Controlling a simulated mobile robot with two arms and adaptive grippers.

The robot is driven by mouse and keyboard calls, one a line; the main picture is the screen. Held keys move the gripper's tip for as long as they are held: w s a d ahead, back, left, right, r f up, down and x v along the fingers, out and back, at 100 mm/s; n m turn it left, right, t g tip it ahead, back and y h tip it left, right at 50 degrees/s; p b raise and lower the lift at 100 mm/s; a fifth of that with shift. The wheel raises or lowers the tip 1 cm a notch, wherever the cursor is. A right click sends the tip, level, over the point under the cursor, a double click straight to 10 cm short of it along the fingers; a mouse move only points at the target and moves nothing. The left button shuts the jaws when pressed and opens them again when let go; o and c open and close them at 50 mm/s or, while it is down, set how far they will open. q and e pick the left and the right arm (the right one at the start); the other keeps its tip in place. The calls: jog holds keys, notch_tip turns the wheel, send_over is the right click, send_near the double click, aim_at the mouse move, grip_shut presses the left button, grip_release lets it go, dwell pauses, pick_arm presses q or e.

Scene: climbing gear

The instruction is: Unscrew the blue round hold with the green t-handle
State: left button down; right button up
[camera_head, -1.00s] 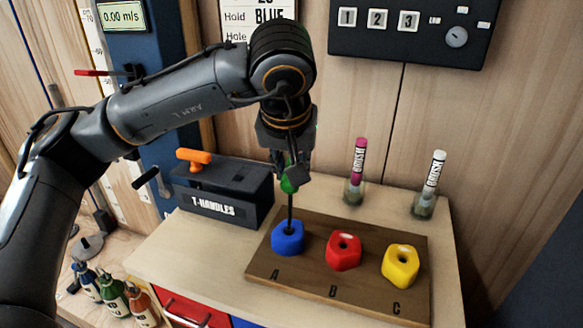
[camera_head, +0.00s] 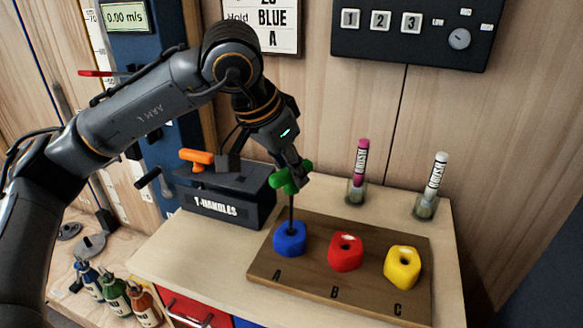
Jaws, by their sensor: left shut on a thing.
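The blue round hold (camera_head: 290,240) sits on the wooden board at the spot marked A. The green t-handle (camera_head: 283,179) stands upright over it, its dark shaft reaching down into the hold's centre. My left gripper (camera_head: 292,173) comes in tilted from the upper left and is shut on the green grip. The gripper partly hides the grip. My right gripper does not show.
The wooden board (camera_head: 262,268) also carries a red hold (camera_head: 345,252) at B and a yellow hold (camera_head: 403,267) at C. The dark T-HANDLES box (camera_head: 235,208) with an orange t-handle (camera_head: 197,157) stands left. Two markers in glass cups (camera_head: 356,192) stand behind.

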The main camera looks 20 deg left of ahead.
pick_arm(q)
notch_tip(320, 180, up, 12)
jog(key=p, duration=0.8)
jog(key=shift+f, duration=0.1)
